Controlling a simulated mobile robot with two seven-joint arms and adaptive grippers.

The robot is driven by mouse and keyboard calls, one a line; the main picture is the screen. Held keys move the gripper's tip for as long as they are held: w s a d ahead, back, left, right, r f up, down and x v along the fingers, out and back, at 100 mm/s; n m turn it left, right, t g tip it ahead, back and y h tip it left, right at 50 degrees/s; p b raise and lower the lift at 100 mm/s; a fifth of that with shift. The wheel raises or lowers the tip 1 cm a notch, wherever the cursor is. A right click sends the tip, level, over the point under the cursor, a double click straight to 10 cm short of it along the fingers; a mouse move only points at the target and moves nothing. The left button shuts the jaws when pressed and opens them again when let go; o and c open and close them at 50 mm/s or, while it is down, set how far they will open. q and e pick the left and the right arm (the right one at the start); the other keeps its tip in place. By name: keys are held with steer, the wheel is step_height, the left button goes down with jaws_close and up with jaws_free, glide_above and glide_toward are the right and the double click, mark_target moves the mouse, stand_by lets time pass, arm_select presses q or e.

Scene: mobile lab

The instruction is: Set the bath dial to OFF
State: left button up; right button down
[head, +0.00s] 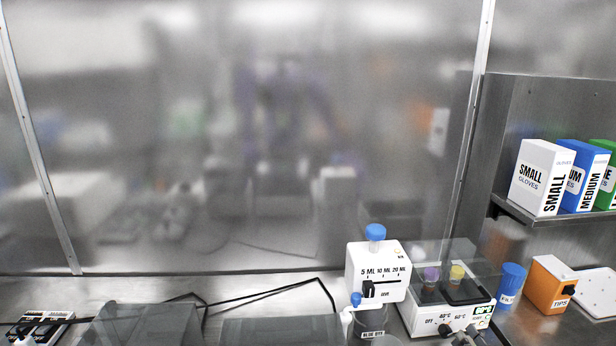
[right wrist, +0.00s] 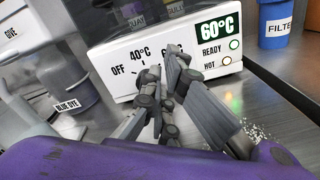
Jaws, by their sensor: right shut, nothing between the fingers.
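The bath (head: 425,318) is a white box at the right of the bench, holding bottles with purple and yellow caps. Its front (right wrist: 112,82) carries the marks OFF, 40°C and 60°C, and its display (right wrist: 214,29) reads 60°C. The dark dial (head: 445,329) sits below the marks. In the right wrist view the fingers largely hide it, so its pointer cannot be read. My right gripper (head: 469,334) is shut and empty, its tips (right wrist: 163,70) close in front of the bath's face by the dial. Contact cannot be told. My left gripper is not in view.
The dye dispenser (head: 392,257) with a blue-dye cup (head: 369,321) stands just left of the bath. A blue filter cup (head: 511,283) and an orange tips box (head: 549,285) stand to its right. Glove boxes (head: 541,178) sit on a shelf. A steel wall backs the bench.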

steer(key=shift+w+f, duration=0.1)
steer(key=shift+w, duration=0.55)
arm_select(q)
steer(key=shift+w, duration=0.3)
arm_select(e)
steer(key=shift+w+r, duration=0.15)
steer(key=shift+r, duration=0.1)
